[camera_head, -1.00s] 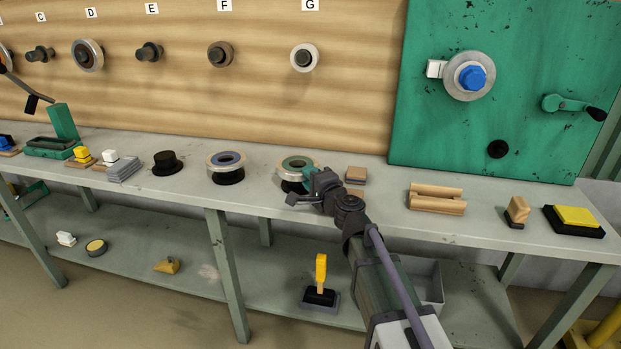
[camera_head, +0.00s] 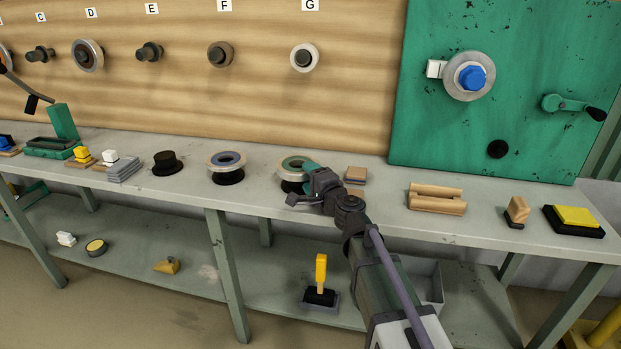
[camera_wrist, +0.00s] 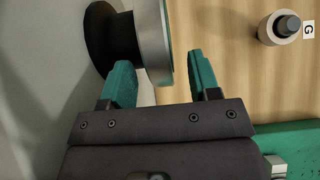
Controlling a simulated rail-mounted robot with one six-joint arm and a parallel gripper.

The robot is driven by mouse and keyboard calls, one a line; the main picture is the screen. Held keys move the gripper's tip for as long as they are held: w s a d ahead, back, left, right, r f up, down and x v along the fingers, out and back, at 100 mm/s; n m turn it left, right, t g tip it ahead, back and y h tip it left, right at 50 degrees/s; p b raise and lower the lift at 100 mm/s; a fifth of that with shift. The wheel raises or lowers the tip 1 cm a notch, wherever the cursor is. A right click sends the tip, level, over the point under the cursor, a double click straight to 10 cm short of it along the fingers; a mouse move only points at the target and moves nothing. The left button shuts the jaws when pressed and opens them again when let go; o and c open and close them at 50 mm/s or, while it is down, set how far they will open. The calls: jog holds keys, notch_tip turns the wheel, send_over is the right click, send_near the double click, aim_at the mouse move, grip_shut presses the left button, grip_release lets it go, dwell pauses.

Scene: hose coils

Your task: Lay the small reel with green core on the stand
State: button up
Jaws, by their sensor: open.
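The reel with the green core (camera_head: 291,163) has a silver-grey rim and lies flat on a round black base on the bench. My gripper (camera_head: 310,170) is at its right side. In the wrist view, my gripper (camera_wrist: 160,65) is open with its two teal fingers apart. The reel's silver rim (camera_wrist: 153,38) reaches between them, with a gap to the right finger. The black base (camera_wrist: 108,38) shows beside the left finger. A black stand (camera_head: 166,165) with a wide foot and a bare raised top is further left on the bench.
A blue-core reel (camera_head: 226,160) on a black base is left of the green-core reel. A small brown block (camera_head: 355,174) is close right of my gripper, and a wooden cradle (camera_head: 436,198) further right. Wall pegs, including G (camera_head: 304,57), are behind. The bench front is clear.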

jog(key=shift+v, duration=4)
